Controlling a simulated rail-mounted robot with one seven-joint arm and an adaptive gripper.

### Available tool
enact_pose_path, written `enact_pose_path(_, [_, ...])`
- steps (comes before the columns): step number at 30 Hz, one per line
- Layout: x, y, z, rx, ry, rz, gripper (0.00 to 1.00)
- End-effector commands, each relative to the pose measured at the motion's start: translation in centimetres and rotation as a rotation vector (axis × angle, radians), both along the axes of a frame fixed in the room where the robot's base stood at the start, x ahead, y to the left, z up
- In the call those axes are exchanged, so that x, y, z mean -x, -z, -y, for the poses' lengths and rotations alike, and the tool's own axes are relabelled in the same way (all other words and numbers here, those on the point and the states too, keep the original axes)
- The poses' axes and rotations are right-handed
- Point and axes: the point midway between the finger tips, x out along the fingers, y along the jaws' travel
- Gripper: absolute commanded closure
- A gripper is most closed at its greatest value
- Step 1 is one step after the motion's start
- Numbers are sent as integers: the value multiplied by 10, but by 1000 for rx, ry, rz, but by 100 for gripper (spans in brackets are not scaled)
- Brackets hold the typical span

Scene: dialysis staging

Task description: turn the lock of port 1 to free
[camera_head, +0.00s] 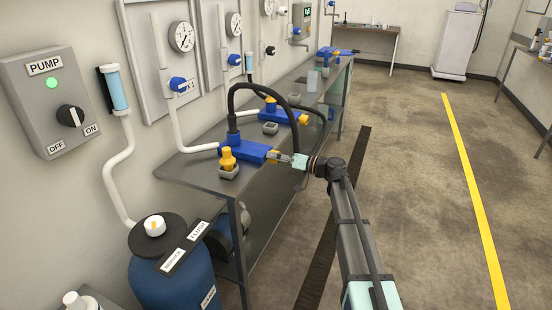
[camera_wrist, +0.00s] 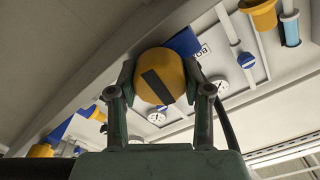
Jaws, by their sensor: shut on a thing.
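The nearest blue port block (camera_head: 251,150) stands on the grey bench, with a black hose looping out of it. In the wrist view a round yellow knob (camera_wrist: 159,76) with a dark slanted bar across its face sits between the two fingers. The bar runs from upper left to lower right. My gripper (camera_head: 284,158) is at the right end of that block, shut on the knob, with a finger against each side. In the head view the gripper covers most of the knob.
A yellow cap (camera_head: 228,158) sits in a grey holder left of the gripper. A second blue block (camera_head: 274,113) stands farther along the bench (camera_head: 190,172). A pump panel (camera_head: 52,100) and a blue tank (camera_head: 172,282) are at left. The floor to the right is clear.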

Motion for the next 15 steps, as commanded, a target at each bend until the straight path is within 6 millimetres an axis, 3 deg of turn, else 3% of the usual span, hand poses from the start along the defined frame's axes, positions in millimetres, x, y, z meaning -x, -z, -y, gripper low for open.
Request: enact_pose_path(15, [-1, 0, -1, -150, -1, -449, 86])
